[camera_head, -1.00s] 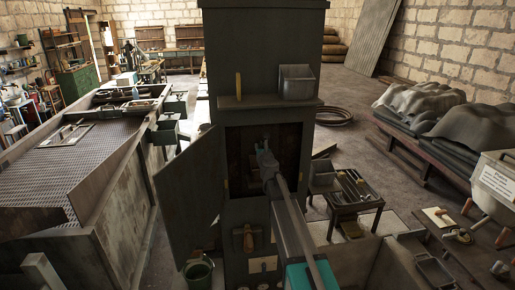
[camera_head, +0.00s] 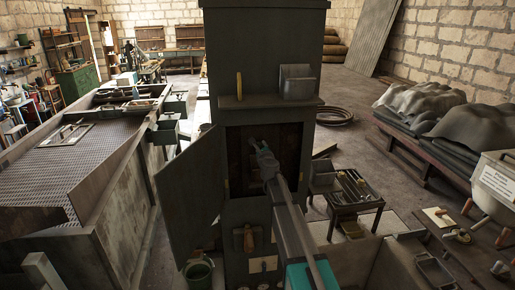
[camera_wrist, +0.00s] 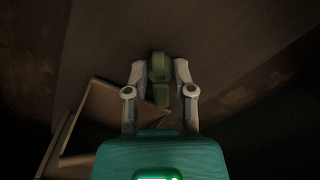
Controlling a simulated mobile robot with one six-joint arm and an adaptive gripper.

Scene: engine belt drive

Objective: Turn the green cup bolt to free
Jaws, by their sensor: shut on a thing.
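The green cup bolt (camera_wrist: 159,68) shows in the wrist view, set against a brown surface inside the dark cabinet. My gripper (camera_wrist: 160,75) has one finger on each side of it and is shut on it. The bolt's far end and its seat cannot be made out. In the head view my gripper (camera_head: 261,150) reaches into the cabinet's opening, and the bolt is too small and dark there to tell apart.
The cabinet door (camera_head: 190,190) stands open to the left. A ledge above the opening carries a grey bin (camera_head: 297,82) and a yellow upright thing (camera_head: 239,86). In the wrist view a brown angled frame (camera_wrist: 90,115) lies left of my gripper.

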